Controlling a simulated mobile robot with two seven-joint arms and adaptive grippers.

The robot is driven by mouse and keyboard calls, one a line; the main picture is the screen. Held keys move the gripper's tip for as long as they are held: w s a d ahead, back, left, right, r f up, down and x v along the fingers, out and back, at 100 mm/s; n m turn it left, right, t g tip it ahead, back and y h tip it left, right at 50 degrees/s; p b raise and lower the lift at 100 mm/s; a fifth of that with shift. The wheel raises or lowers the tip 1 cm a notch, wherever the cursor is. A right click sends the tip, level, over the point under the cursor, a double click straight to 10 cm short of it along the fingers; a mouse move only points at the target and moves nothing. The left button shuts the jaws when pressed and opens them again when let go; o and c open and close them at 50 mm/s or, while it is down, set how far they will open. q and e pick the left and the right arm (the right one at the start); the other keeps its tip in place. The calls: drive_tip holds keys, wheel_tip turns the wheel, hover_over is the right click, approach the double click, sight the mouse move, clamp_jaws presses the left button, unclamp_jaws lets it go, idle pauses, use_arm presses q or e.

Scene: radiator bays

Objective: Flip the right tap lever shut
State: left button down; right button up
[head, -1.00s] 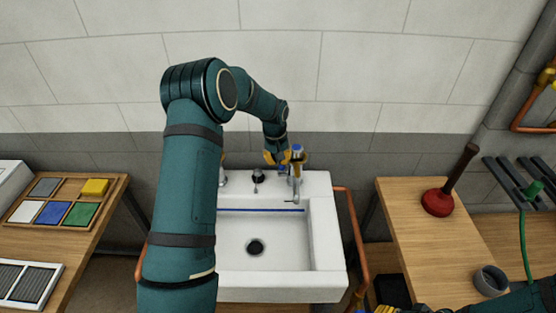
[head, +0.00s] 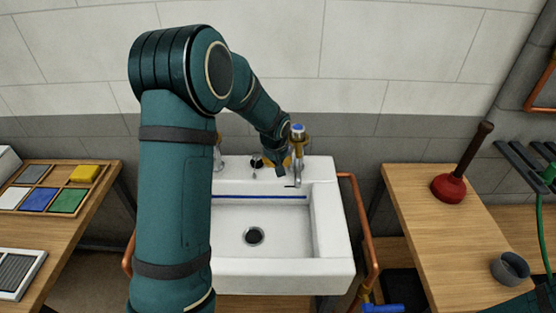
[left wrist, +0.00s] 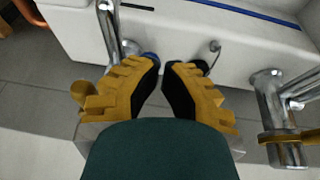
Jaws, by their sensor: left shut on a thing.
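The right tap (head: 298,140), chrome with a brass band and blue cap, stands at the back right of the white sink (head: 330,235). My left gripper (head: 283,163) is low beside it, on its left. In the left wrist view, the yellow fingers of the left gripper (left wrist: 161,64) are nearly together at the tips, beside the right tap's chrome column (left wrist: 110,35). A blue tip (left wrist: 150,57) shows at one fingertip and looks like the tap's lever; the grip itself is mostly hidden. My right gripper is out of view.
The left tap (left wrist: 268,95) shows in the left wrist view, with a brass part on it. A copper pipe (head: 362,225) runs along the sink's right side. A plunger (head: 450,188) and grey cup (head: 510,268) stand on the right bench. A tray of coloured tiles (head: 20,210) is at left.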

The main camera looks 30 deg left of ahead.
use_arm(q)
drive_tip(key=shift+s+d+f+b, duration=0.15)
drive_tip(key=shift+s+f+b, duration=0.1)
drive_tip(key=shift+f+b, duration=0.3)
drive_tip(key=shift+s+d+f+b, duration=0.15)
drive_tip(key=shift+s+f+b, duration=0.15)
drive_tip(key=shift+f, duration=0.45)
drive_tip(key=s+d+r+p, duration=0.3)
drive_tip(key=s+r, duration=0.4)
drive_tip(key=r, duration=0.3)
drive_tip(key=shift+s+r+p, duration=0.15)
drive_tip(key=shift+s+p, duration=0.1)
drive_tip(key=shift+p, duration=0.25)
